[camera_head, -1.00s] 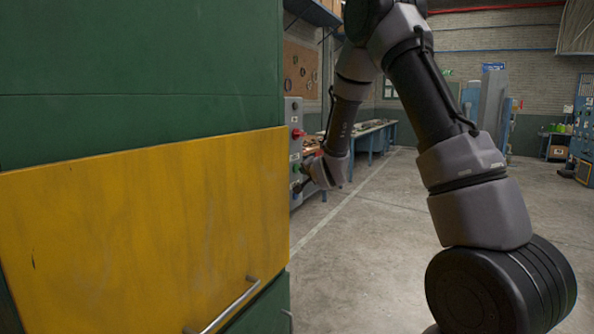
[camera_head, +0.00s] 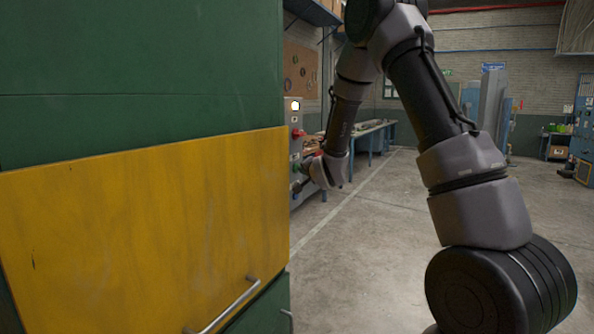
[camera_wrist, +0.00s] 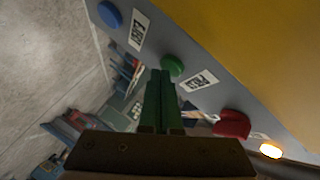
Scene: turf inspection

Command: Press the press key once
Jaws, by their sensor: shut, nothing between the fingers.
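A grey control panel (camera_wrist: 215,100) fills the middle of the wrist view, with a green button (camera_wrist: 173,66), a blue button (camera_wrist: 109,14) and a red button (camera_wrist: 232,124).
In the head view a green cabinet with a yellow panel (camera_head: 150,220) and a metal handle (camera_head: 228,305) stands close on the left and partly hides the control panel. A workbench (camera_head: 370,135) stands behind. The floor (camera_head: 375,240) is clear.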

